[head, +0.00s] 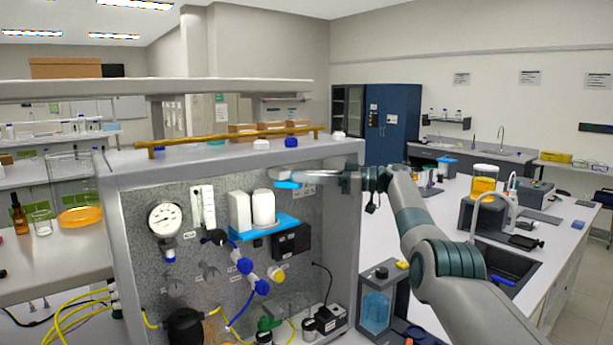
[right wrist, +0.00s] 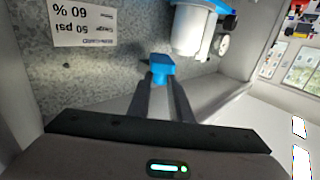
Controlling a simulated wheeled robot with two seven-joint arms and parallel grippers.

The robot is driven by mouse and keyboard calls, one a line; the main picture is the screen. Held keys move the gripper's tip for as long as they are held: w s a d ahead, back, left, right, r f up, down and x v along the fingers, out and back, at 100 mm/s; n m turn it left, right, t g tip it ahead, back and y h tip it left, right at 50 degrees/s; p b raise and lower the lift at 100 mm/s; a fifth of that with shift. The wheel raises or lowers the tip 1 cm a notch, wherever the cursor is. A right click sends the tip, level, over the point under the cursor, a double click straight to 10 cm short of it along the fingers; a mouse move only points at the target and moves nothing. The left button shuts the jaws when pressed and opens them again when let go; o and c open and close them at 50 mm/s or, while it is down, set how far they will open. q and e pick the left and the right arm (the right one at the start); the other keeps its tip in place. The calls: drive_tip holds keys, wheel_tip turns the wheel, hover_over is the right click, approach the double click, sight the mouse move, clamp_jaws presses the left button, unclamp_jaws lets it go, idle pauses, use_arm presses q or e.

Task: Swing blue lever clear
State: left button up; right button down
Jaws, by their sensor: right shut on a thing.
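In the right wrist view the blue lever (right wrist: 162,65) sits between the fingertips (right wrist: 162,78), in front of the speckled panel. The fingers hide part of the lever, and its pivot cannot be made out. My left gripper is not in view.
White housings (head: 263,207) on a blue bracket (head: 262,228) stand close below and left of the gripper. A gauge (head: 164,218), blue valves and tubing fill the panel's left and lower parts. The frame's grey right post (head: 344,240) is close to my arm. A label (right wrist: 84,24) is beside the lever.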

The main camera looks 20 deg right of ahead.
drive_tip(key=c, duration=1.6)
unclamp_jaws()
drive_tip(key=shift+s+a, duration=0.1)
drive_tip(key=shift+a, duration=0.05)
drive_tip(key=shift+b+v, duration=3.75)
drive_tip(key=shift+v, duration=4.95)
drive_tip(key=shift+f, duration=0.1)
